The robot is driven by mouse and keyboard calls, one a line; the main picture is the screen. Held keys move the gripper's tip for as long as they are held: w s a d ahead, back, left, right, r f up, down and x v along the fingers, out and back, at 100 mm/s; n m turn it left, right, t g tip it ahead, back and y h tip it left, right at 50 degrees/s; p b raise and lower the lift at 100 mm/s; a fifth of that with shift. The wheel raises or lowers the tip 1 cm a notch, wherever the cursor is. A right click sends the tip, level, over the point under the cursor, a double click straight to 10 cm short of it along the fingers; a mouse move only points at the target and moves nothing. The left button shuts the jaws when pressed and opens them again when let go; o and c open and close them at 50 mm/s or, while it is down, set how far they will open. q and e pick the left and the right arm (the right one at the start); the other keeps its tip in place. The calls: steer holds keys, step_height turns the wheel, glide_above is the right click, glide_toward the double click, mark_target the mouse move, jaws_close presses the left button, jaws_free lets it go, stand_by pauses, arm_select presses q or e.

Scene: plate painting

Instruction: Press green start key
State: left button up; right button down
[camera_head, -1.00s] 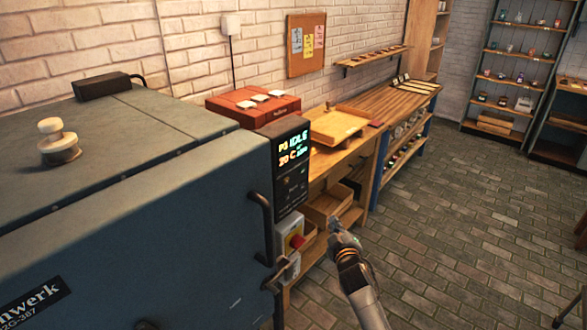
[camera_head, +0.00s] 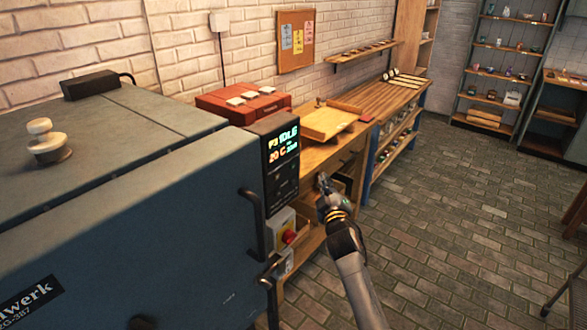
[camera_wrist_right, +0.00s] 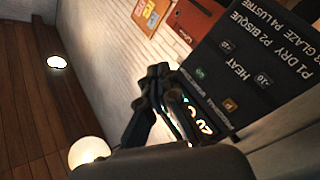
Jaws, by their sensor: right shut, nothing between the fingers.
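The control panel (camera_head: 281,165) is on the right front corner of the blue-grey kiln (camera_head: 130,210). Its lit display (camera_head: 283,146) reads IDLE and 20 C. In the right wrist view the panel face (camera_wrist_right: 262,50) appears turned over, with program names, the word HEAT and small keys. A small green key (camera_wrist_right: 200,72) shows there beside an orange key (camera_wrist_right: 230,104). My right gripper (camera_head: 323,184) is shut and empty, right of the panel's lower part and apart from it in the head view. Its dark fingers (camera_wrist_right: 158,78) are near the green key in the wrist view; contact cannot be told.
A box with a red stop button (camera_head: 289,236) sits below the panel. The kiln's door handle (camera_head: 254,225) stands out just left of it. Open brick floor (camera_head: 450,220) lies right.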

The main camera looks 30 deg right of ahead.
mark_target(293, 166)
steer(key=w+a+b, duration=0.3)
steer(key=w+b, duration=0.1)
steer(key=w, duration=0.3)
steer(key=shift+w, duration=0.15)
steer(key=shift+b, duration=0.3)
stand_by(1.0)
steer(key=shift+w+a, duration=0.15)
steer(key=shift+w, duration=0.25)
steer(key=shift+w+a+b, duration=0.15)
steer(key=shift+w+b, duration=0.15)
steer(key=shift+b, duration=0.25)
stand_by(0.3)
stand_by(0.4)
steer(key=shift+s+d+p, duration=0.3)
steer(key=shift+s+p, duration=0.3)
steer(key=shift+s, duration=0.15)
